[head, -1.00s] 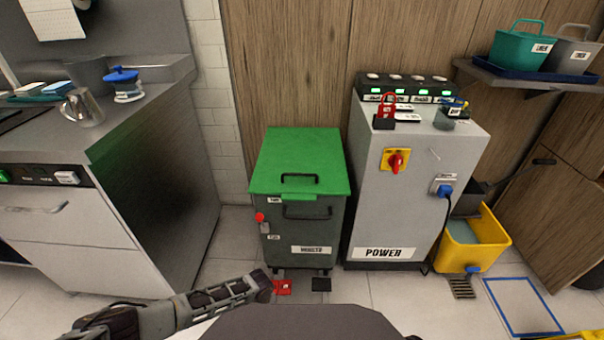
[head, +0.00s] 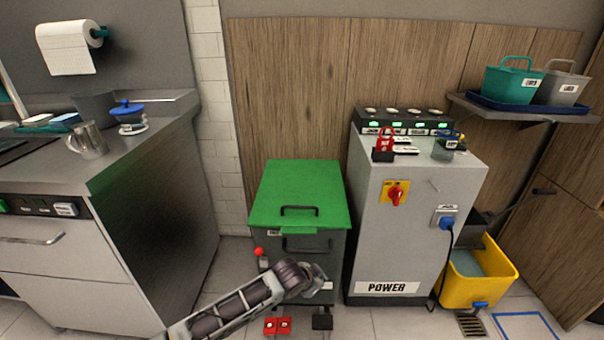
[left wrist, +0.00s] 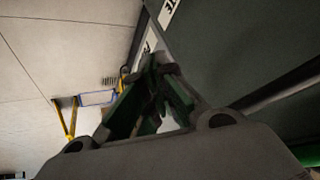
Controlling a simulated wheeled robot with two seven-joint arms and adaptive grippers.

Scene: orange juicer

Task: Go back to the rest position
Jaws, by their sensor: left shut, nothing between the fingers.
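My left gripper (head: 322,284) is at the end of my left arm, low in front of the waste bin in the head view. In the left wrist view the green-padded fingers (left wrist: 158,75) are together and hold nothing. My right arm and gripper are in neither current view.
The grey waste bin with a shut green lid (head: 299,195) stands just behind my left arm. The grey power cabinet (head: 400,245) is to its right, then a yellow bucket (head: 480,285). A counter (head: 150,150) with a metal jug (head: 90,140) is at the left.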

